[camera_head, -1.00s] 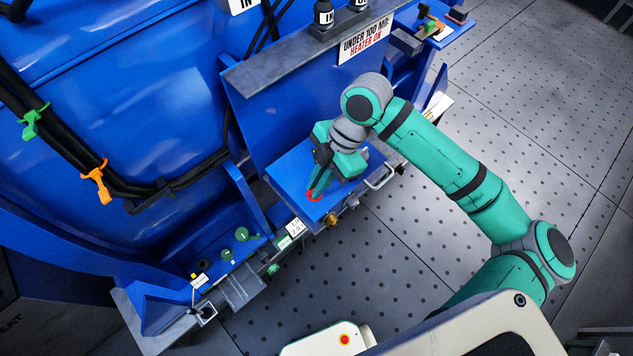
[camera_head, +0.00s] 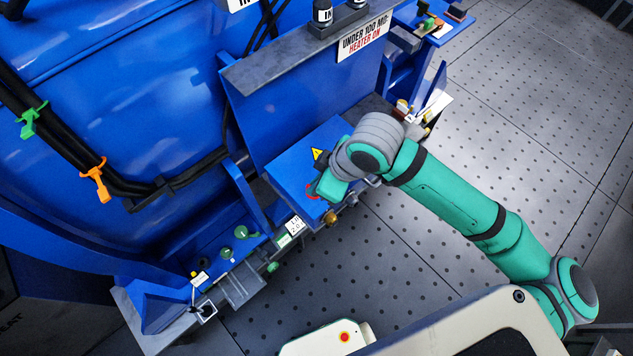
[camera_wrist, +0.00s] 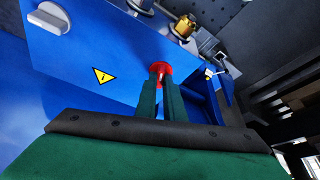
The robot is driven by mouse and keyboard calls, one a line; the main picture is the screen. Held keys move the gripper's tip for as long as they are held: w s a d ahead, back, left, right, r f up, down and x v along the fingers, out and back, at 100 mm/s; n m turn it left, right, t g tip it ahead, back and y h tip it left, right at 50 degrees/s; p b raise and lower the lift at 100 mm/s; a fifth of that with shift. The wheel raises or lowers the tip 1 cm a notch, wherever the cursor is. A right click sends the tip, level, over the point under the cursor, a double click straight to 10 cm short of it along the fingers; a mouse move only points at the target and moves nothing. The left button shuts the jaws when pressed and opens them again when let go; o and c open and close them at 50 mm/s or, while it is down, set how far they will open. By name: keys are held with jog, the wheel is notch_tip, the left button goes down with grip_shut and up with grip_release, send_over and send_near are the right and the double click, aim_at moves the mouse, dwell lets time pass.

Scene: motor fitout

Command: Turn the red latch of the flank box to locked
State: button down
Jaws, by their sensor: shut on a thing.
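The flank box (camera_head: 293,172) is a blue box with a flat top, low on the side of the big blue machine. Its red latch (camera_head: 311,190) is at the box's front edge and partly hidden by my gripper. In the wrist view the red latch (camera_wrist: 185,53) shows beyond my fingers, with a red part between the fingertips. My gripper (camera_head: 316,192) is shut on this part; its two green fingers (camera_wrist: 160,78) show in the wrist view. I cannot tell whether the latch stands at locked.
A yellow warning triangle (camera_wrist: 103,76) is on the box top. A brass fitting (camera_head: 331,218) sits close by the latch at the front edge. A grey shelf (camera_head: 300,45) with a heater sign (camera_head: 363,40) overhangs behind. Open perforated floor (camera_head: 400,255) lies in front.

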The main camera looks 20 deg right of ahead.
jog(key=shift+s+a+m+t+h, duration=0.15)
jog(key=shift+m+h, duration=0.25)
jog(key=shift+m, duration=0.75)
jog(key=shift+m+t+h, duration=0.25)
jog(key=shift+m+h, duration=0.15)
jog(key=shift+m, duration=0.75)
jog(key=c, duration=1.9)
grip_release()
jog(key=shift+o, duration=0.2)
jog(key=shift+r, duration=0.1)
